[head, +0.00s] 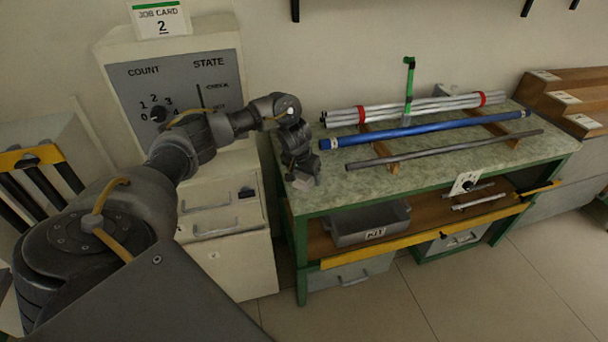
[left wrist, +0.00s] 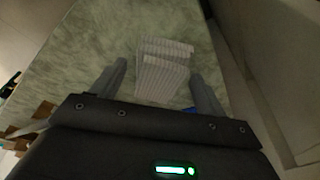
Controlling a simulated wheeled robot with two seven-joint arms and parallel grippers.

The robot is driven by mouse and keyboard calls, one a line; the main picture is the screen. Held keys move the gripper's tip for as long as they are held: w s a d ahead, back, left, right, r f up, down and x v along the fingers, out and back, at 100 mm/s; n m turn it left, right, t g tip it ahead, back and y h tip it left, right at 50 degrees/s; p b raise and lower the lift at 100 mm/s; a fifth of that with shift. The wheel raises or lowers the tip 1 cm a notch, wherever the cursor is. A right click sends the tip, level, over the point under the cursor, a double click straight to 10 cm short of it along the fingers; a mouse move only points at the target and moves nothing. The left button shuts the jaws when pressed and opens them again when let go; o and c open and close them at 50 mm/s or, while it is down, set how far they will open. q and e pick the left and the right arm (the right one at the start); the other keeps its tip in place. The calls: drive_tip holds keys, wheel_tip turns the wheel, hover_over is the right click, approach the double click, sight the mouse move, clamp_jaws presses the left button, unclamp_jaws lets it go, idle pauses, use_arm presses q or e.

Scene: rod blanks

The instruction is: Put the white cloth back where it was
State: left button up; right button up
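The white cloth (left wrist: 165,68) shows in the left wrist view as a folded, finely striped pad lying on the mottled green bench top (left wrist: 95,35). My left gripper (left wrist: 160,80) is open above it, with one finger on each side of the cloth and a gap to each finger. My right gripper is not in view.
On the bench lie a blue rod (head: 430,129), a grey rod (head: 445,149) and a bundle of pale rods (head: 430,108) with red bands. A grey kit tray (head: 368,224) sits on the shelf below. Drawers stand at left.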

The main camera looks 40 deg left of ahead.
use_arm(q)
drive_tip(key=shift+r, duration=0.25)
drive_tip(key=p+v, duration=0.4)
drive_tip(key=v, duration=0.8)
drive_tip(key=shift+f, duration=0.15)
